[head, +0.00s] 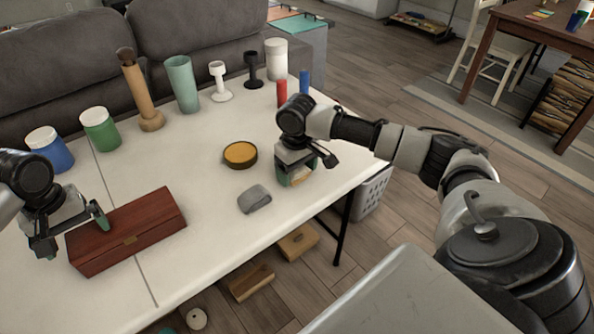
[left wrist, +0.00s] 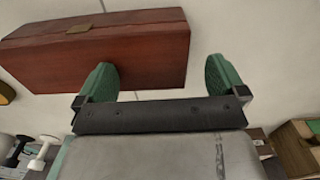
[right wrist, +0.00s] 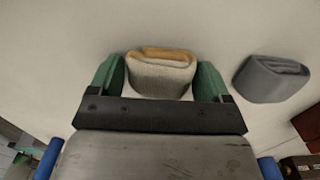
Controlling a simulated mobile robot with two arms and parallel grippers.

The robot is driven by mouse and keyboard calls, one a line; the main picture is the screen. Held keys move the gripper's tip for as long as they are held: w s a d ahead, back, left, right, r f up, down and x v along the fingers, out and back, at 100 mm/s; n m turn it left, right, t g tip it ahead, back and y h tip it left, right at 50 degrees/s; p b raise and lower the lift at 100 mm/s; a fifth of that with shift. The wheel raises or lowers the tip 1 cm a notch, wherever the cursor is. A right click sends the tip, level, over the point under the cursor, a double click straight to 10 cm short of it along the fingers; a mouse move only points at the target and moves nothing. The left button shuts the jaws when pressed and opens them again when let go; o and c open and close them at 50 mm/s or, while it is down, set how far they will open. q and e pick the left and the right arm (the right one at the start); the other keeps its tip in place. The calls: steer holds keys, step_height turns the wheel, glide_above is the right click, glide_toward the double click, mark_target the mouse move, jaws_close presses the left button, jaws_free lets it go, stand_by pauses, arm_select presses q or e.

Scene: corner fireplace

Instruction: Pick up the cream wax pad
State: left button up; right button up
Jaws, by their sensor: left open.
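The cream wax pad (right wrist: 160,74) is a folded cream cloth with a tan upper edge. In the right wrist view it sits between the two green fingers of my right gripper (right wrist: 160,82), which touch its sides. In the head view my right gripper (head: 297,178) is low at the table's right front, and only a little of the pad (head: 300,178) shows. I cannot tell whether the pad is clear of the table. My left gripper (head: 75,232) is open and empty, with its fingers (left wrist: 162,82) over the front edge of the red-brown wooden box (head: 125,231).
A grey folded pad (head: 254,198) lies left of my right gripper, with a round amber tin (head: 240,154) behind it. Jars, a brush (head: 138,85), a green cup (head: 182,82) and candle holders line the back. The white table's (head: 215,240) front middle is clear.

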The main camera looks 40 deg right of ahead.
steer(key=c, duration=0.6)
step_height(320, 180, up, 10)
steer(key=shift+r, duration=0.1)
